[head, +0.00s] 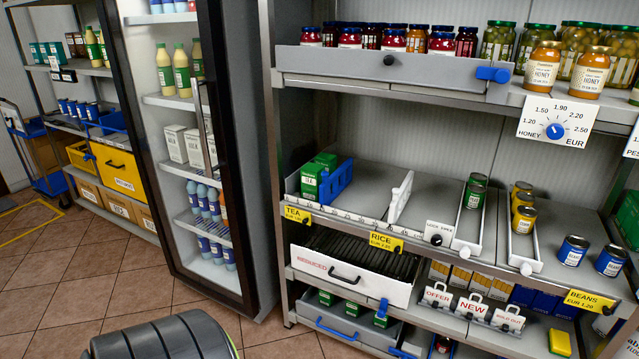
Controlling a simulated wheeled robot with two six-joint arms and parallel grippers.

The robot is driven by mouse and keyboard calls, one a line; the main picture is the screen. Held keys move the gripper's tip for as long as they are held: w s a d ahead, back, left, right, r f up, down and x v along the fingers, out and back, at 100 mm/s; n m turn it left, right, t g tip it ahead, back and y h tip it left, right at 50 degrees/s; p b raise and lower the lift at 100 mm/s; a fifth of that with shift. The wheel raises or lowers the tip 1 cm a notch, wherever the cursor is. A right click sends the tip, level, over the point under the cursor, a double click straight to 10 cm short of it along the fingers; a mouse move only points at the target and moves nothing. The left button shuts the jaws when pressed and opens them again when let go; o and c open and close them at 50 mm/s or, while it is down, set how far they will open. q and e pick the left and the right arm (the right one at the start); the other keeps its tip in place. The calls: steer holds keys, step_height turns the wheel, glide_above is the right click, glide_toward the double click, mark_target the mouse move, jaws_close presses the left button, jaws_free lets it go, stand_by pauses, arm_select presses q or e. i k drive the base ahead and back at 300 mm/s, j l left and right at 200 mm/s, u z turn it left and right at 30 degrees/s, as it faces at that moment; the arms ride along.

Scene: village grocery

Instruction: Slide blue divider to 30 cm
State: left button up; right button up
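The blue divider (337,183) stands upright on the middle shelf (436,190), near its left end. It is just right of the green tea boxes (312,181). A white divider (400,197) stands further right, with bare shelf between the two. Neither of my grippers is in view.
White lanes with green cans (474,193) and yellow cans (523,211) stand right of the white divider. A grey drawer (390,68) with jars is above. A white "reduced" drawer (345,275) is below. An open-looking glass-doored fridge (190,150) stands left.

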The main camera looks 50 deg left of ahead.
mark_target(325, 198)
steer(key=u, duration=1.7)
